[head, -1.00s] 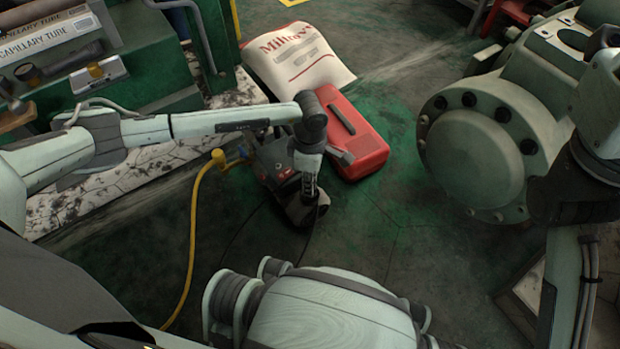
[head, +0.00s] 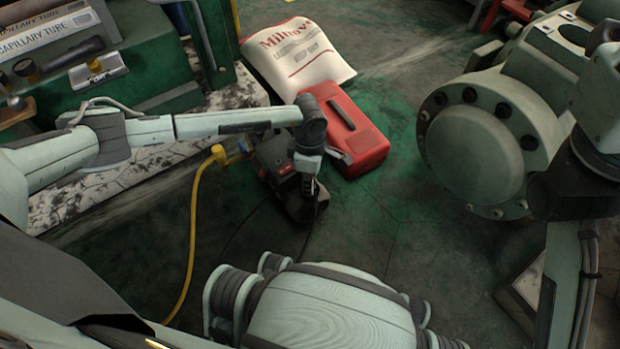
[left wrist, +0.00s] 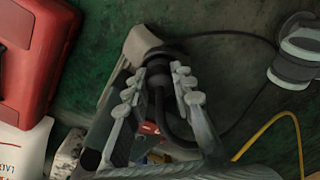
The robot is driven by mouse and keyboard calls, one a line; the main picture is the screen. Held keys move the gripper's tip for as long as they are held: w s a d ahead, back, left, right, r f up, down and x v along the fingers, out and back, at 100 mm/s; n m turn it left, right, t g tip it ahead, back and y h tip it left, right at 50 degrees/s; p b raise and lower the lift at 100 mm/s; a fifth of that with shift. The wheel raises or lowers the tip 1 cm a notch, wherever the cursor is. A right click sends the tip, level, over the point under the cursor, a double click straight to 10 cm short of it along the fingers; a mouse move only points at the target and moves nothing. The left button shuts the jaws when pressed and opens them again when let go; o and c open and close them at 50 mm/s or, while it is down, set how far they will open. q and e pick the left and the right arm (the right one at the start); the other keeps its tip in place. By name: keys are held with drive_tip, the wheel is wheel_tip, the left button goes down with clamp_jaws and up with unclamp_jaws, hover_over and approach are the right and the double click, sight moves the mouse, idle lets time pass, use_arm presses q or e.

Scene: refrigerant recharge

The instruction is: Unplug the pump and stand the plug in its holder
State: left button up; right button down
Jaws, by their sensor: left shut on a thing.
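The pump (head: 277,158) is a dark machine with a small red switch, standing on the floor beside a red case; part of it is hidden by my left arm. My left gripper (head: 308,192) points down at the pump's near right end. In the left wrist view, its two ribbed fingers (left wrist: 158,92) are shut on a black plug (left wrist: 157,68) with a black cable looping off it. I cannot tell whether the plug is still seated in the pump. I cannot make out the plug's holder. My right gripper is not in view.
A red case (head: 350,135) and a white printed sack (head: 298,55) lie behind the pump. A yellow hose (head: 190,235) runs along the floor at left. A large green flanged machine (head: 480,150) stands at right. A green bench (head: 150,75) is at far left.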

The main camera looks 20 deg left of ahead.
use_arm(q)
drive_tip(key=o, duration=1.1)
wheel_tip(320, 180, up, 12)
